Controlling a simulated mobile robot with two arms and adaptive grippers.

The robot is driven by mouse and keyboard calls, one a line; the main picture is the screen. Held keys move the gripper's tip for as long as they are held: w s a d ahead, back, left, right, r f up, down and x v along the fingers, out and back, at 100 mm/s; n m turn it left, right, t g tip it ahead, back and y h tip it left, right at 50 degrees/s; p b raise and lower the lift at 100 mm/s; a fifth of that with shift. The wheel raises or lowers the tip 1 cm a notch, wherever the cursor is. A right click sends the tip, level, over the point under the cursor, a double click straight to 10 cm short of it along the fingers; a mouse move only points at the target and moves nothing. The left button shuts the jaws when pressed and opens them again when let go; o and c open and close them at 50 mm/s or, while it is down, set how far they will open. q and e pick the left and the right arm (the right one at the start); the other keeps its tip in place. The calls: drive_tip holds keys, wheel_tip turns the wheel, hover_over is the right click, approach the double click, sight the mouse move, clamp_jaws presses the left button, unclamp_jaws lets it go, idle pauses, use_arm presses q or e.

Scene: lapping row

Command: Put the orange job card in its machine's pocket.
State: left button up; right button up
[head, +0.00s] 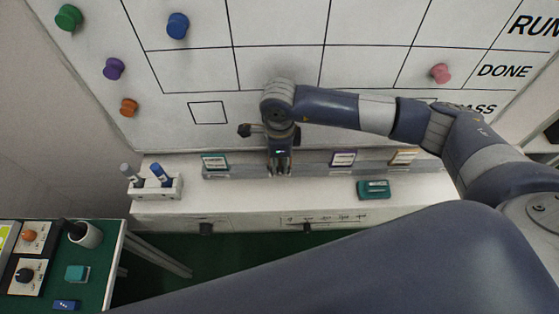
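The orange-edged job card (403,157) stands at the right of a grey rail (312,170) on the ledge below the whiteboard. A teal-edged card (215,161) stands at the rail's left and a purple-edged card (343,158) between middle and right. My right gripper (280,170) points down at the rail, between the teal and purple cards and well left of the orange one. Its fingers look small and dark; I cannot tell whether they are open or hold anything. What lies behind it is hidden. My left gripper is not in view.
The whiteboard (280,68) carries a grid and several coloured magnets, among them an orange one (128,107). A marker holder (155,187) and a teal eraser (374,189) sit on the ledge.

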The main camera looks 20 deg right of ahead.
drive_tip(key=shift+s, duration=0.2)
drive_tip(key=r, duration=0.4)
drive_tip(key=r+b, duration=0.1)
drive_tip(key=r, duration=0.3)
drive_tip(key=r+b, duration=0.1)
drive_tip(key=r, duration=0.3)
drive_tip(key=shift+w, duration=0.25)
drive_tip(key=shift+r, duration=0.55)
drive_tip(key=shift+s, duration=0.1)
